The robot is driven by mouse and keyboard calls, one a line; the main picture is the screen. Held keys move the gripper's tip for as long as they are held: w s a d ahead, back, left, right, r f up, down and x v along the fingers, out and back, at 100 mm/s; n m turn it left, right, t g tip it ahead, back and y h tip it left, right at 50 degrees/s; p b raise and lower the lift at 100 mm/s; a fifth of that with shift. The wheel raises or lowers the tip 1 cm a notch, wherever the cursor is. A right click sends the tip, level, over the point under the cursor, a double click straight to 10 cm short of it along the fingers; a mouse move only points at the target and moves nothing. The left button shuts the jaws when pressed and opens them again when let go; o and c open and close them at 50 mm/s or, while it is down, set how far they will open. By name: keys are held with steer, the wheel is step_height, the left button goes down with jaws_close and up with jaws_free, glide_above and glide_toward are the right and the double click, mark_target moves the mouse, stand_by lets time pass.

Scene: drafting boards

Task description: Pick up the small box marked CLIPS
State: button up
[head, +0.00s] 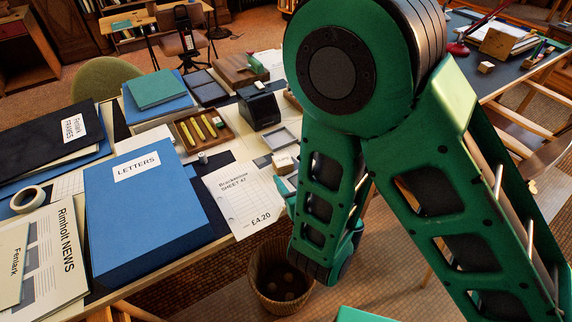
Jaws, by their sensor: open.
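A small pale box (284,163) sits near the front edge of the near board, just left of my arm. It has dark lettering on its front, too small to read for certain. My gripper (286,187) is mostly hidden behind my green arm. Only a bit of it shows, just in front of and below the small box in the picture. It is open, and the box appears to rest on the table, outside its hold.
A price sheet (240,200), a grey square frame (279,138) and a black dispenser (259,106) lie around the box. A wooden tray (188,145) holds yellow sticks. A blue LETTERS folder (140,205) lies left. A wastebasket (259,285) stands below the edge.

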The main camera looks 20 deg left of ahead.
mark_target(282, 163)
steer(key=shift+x, duration=5.3)
steer(key=shift+w+r, duration=0.1)
steer(key=shift+r, duration=0.05)
steer(key=c, duration=1.1)
